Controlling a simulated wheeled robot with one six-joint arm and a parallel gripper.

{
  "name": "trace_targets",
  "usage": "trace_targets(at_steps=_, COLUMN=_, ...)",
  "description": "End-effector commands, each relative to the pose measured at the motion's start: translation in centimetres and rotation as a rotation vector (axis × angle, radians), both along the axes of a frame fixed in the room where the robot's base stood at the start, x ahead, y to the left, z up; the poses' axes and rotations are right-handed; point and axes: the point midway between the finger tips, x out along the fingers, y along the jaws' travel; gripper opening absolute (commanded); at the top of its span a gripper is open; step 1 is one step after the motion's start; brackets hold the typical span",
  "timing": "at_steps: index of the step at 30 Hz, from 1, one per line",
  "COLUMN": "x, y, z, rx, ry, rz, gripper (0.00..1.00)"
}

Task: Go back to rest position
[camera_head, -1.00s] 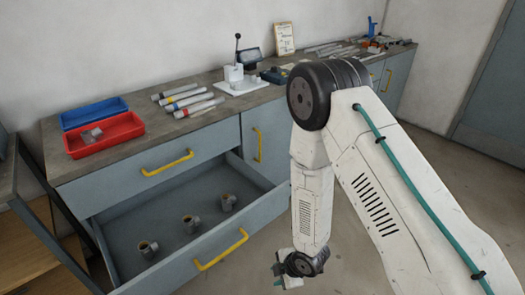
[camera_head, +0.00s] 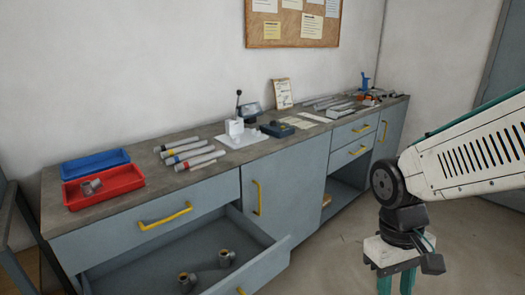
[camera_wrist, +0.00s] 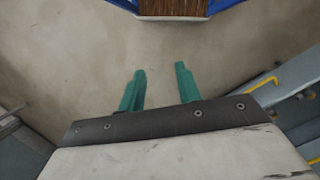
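My gripper (camera_head: 396,281) hangs at the lower right of the head view, pointing down and away from the bench. In the wrist view its two teal fingers (camera_wrist: 160,88) are apart with nothing between them, above bare floor. My arm comes in from the right edge of the head view and is bent at the elbow.
Tubes (camera_head: 190,155) and a white press (camera_head: 240,135) stand on the bench.

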Motion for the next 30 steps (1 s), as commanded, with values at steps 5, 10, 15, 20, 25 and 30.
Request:
trace_targets(at_steps=5, x=-3.9, y=-1.1, z=5.1, rx=0.031, ry=-0.065, rz=-0.131, gripper=0.34)
trace_targets(at_steps=10, x=-5.7, y=-1.8, z=8.2, rx=0.067, ry=-0.199, rz=-0.188, gripper=0.34)
trace_targets(at_steps=15, x=-6.5, y=-2.4, z=10.2, rx=0.078, ry=-0.308, rz=-0.217, gripper=0.34)
trace_targets(at_steps=20, x=-6.7, y=-2.6, z=10.8, rx=0.079, ry=-0.343, rz=-0.233, gripper=0.34)
trace_targets(at_steps=25, x=-6.7, y=-2.7, z=10.8, rx=0.078, ry=-0.34, rz=-0.234, gripper=0.34)
trace_targets(at_steps=30, x=-6.7, y=-2.7, z=10.8, rx=0.079, ry=-0.34, rz=-0.233, gripper=0.34)
